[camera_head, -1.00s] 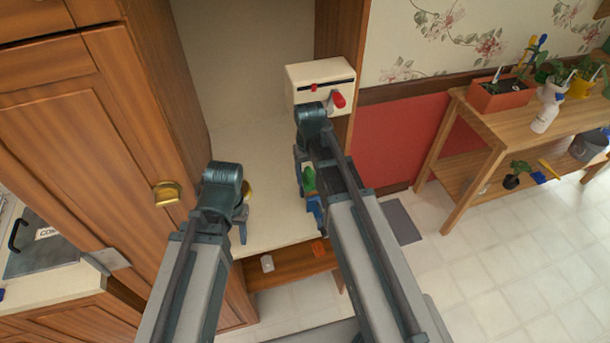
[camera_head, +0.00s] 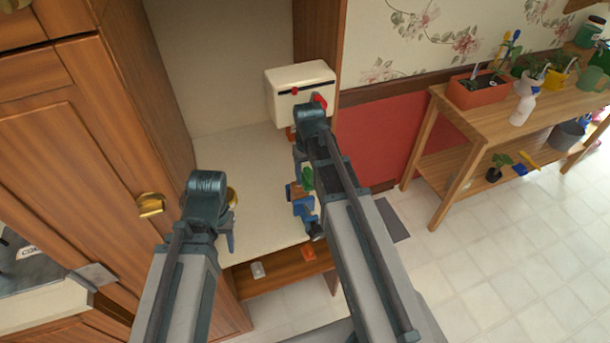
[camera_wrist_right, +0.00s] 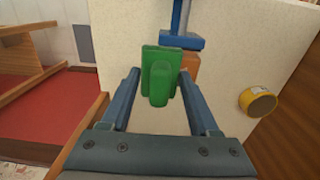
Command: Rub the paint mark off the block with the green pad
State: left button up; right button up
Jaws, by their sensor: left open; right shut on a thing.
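The green pad (camera_wrist_right: 160,78), with an upright grip, is held between the blue fingers of my right gripper (camera_wrist_right: 160,88). It also shows in the head view (camera_head: 307,179). The orange-brown block (camera_wrist_right: 190,62) is just beyond the pad, partly hidden by it; its left part shows in the head view (camera_head: 293,190). A blue clamp-like holder (camera_wrist_right: 181,40) is against the block. I cannot tell whether the pad touches the block. No paint mark is visible. My left gripper (camera_head: 231,230) is open and empty, over the near left of the pale worktop (camera_head: 262,215).
A yellow can (camera_wrist_right: 258,102) stands on the worktop, partly behind my left arm in the head view. A cream box (camera_head: 300,88) with a slot and red knob is at the back. Below is a wooden shelf (camera_head: 285,273). A plant bench (camera_head: 440,118) stands to the right.

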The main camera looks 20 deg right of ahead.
jog(key=shift+d, duration=0.1)
jog(key=shift+s+a, duration=0.15)
jog(key=shift+a, duration=1.45)
jog(key=shift+a, duration=0.1)
jog(key=a, duration=0.3)
jog(key=shift+d+r, duration=0.1)
notch_tip(320, 180, up, 6)
jog(key=p, duration=0.6)
